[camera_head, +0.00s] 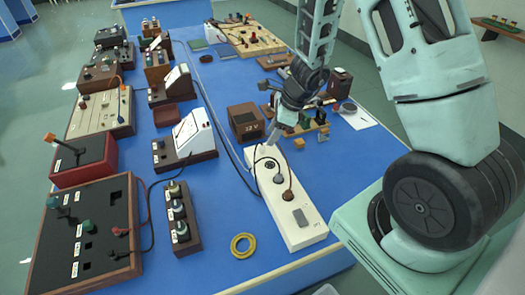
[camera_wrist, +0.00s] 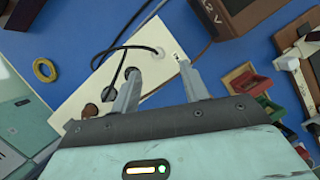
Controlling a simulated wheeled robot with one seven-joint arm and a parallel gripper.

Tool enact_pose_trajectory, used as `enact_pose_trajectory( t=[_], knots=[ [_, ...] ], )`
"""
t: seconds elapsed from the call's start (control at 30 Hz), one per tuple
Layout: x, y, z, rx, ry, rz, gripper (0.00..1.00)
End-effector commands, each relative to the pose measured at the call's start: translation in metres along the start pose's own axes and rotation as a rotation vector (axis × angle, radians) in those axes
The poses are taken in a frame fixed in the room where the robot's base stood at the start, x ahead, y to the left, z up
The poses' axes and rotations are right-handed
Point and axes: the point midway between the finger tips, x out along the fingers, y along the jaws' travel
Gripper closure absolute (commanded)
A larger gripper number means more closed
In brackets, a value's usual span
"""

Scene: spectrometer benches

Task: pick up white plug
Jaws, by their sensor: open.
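A long white socket strip (camera_head: 304,232) lies on the blue bench in the head view, with a grey round piece, a brown plug and a dark round socket on it. My gripper (camera_head: 278,137) is above and beside its far end. In the wrist view my gripper (camera_wrist: 159,68) is open, its two fingers apart over the strip (camera_wrist: 88,78), with nothing clearly held. A small pale piece with a dark mark (camera_wrist: 176,56) shows by the right fingertip; I cannot tell if it is the white plug. The fingers hide part of the strip.
A yellow ring (camera_head: 243,245) lies left of the strip's near end. Black cables run across the bench and over the strip. Small blocks and a wooden stand are close right of the gripper.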

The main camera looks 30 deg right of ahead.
Motion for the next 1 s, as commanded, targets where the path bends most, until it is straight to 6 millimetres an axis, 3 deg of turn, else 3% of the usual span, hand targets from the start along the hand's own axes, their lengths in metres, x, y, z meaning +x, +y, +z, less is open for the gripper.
enact_pose_trajectory(
  t=[0.17, 0.43, 0.73, 0.77, 0.9, 1.0],
  knots=[
    [0.013, 0.001, 0.002, 0.000, 0.001, 0.002, 0.55],
    [0.050, 0.002, 0.006, -0.001, 0.001, 0.002, 0.55],
    [0.055, 0.002, 0.006, -0.001, -0.001, 0.000, 0.55],
    [0.055, 0.002, 0.006, -0.001, -0.001, 0.000, 0.58],
    [0.055, 0.002, 0.006, -0.001, -0.001, 0.000, 0.97],
    [0.054, 0.002, 0.006, -0.001, -0.001, 0.000, 1.00]
  ],
)
